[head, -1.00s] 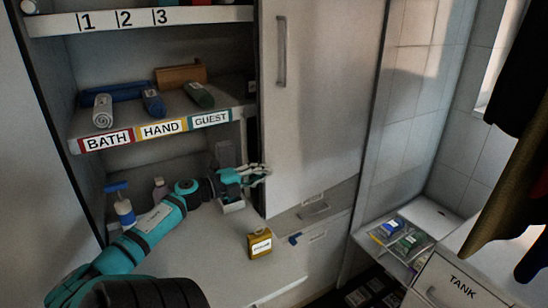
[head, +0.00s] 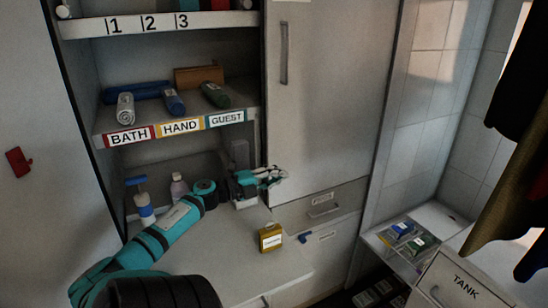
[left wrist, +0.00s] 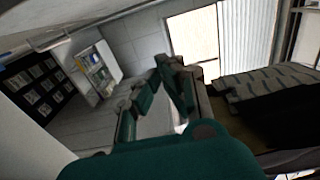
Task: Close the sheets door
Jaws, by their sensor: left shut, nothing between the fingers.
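The tall pale cabinet door (head: 330,110) with a vertical handle (head: 284,52) stands in the middle of the head view. No readable name shows on it, so I take it as the sheets door. It looks flush or nearly flush above the drawers; any small gap is hard to tell. My left gripper (head: 272,177) is shut and empty at the door's lower left corner. I cannot tell whether its fingers touch the door. The left wrist view also shows its green and grey fingers (left wrist: 157,82). My right gripper is not in view.
Open shelves with towels and a BATH, HAND, GUEST label strip (head: 180,127) stand at the left. A yellow box (head: 270,238) and pump bottle (head: 143,205) stand on the counter (head: 235,255). Drawers (head: 325,207) lie below the door. A TANK unit (head: 465,286) is at right.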

